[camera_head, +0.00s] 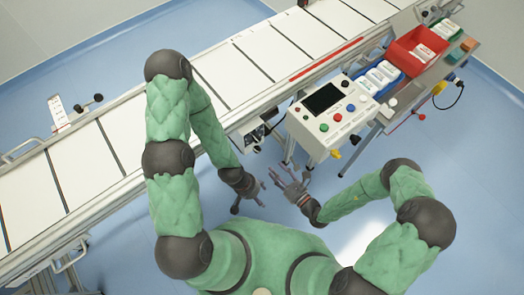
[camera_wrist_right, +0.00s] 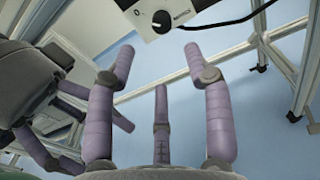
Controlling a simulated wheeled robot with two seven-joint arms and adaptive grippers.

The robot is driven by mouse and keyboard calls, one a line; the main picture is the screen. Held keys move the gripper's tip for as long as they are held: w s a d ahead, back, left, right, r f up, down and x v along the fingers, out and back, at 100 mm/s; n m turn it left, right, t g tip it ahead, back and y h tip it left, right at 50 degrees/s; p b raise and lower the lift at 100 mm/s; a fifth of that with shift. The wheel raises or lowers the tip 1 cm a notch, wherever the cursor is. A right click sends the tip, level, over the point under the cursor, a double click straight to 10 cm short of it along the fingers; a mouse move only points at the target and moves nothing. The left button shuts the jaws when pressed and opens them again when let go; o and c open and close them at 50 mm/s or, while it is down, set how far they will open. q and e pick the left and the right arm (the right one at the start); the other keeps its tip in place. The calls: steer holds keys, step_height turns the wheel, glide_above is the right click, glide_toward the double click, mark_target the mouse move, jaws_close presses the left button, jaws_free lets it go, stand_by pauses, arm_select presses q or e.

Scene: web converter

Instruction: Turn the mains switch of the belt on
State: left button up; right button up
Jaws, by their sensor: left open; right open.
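The mains switch (camera_wrist_right: 162,18) of the belt is a dark round knob on a pale box at the top edge of the right wrist view. A black cable leaves the box to the right. In the head view the small box (camera_head: 254,134) sits under the near edge of the belt, left of the control panel. My right gripper (camera_head: 286,175) is open and empty, below that box in the picture; in the wrist view its spread fingers (camera_wrist_right: 160,70) point toward the box without touching it. My left gripper (camera_head: 256,195) is open and empty, just left of it.
The long conveyor belt (camera_head: 115,135) with white panels crosses the head view diagonally. A control panel (camera_head: 330,112) with a screen and coloured buttons stands close to my right gripper. Red (camera_head: 411,50) and blue (camera_head: 374,80) bins stand beyond it. Metal frame bars flank the switch.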

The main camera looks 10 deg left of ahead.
mark_target(259, 151)
steer(key=shift+t, duration=0.3)
steer(key=b+x, duration=0.2)
steer(key=x, duration=0.9)
jaws_close()
